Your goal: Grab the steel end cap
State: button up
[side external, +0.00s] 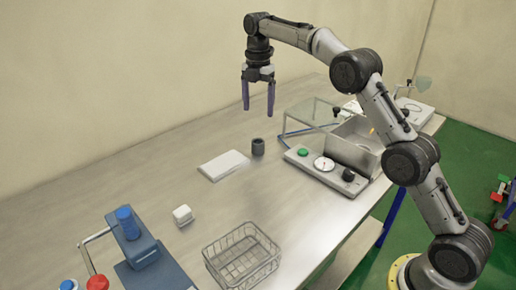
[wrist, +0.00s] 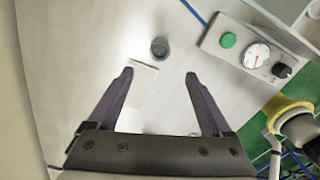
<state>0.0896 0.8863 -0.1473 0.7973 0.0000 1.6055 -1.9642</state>
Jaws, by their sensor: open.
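A short dark grey cylinder (side external: 258,147) with a round, recessed top stands upright on the steel table; it looks like the end cap, though I cannot confirm its material. It also shows in the wrist view (wrist: 160,47), beyond the fingertips and roughly midway between their lines. My gripper (side external: 258,112) is open and empty, pointing down, well above the table and apart from the cylinder. In the wrist view its two dark purple fingers (wrist: 159,73) are spread wide.
A flat white pad (side external: 223,165) lies beside the cylinder. A control panel with a green button (side external: 303,152) and a gauge is to the right. A small white block (side external: 183,215), wire basket (side external: 210,262) and blue fixture (side external: 140,252) are nearer the camera. The table's left stretch is clear.

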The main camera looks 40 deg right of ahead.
aim_at(258, 142)
notch_tip(258, 142, down, 13)
jog(key=shift+f, duration=0.2)
grip_shut()
dwell(0.7)
jog(key=shift+r, duration=0.1)
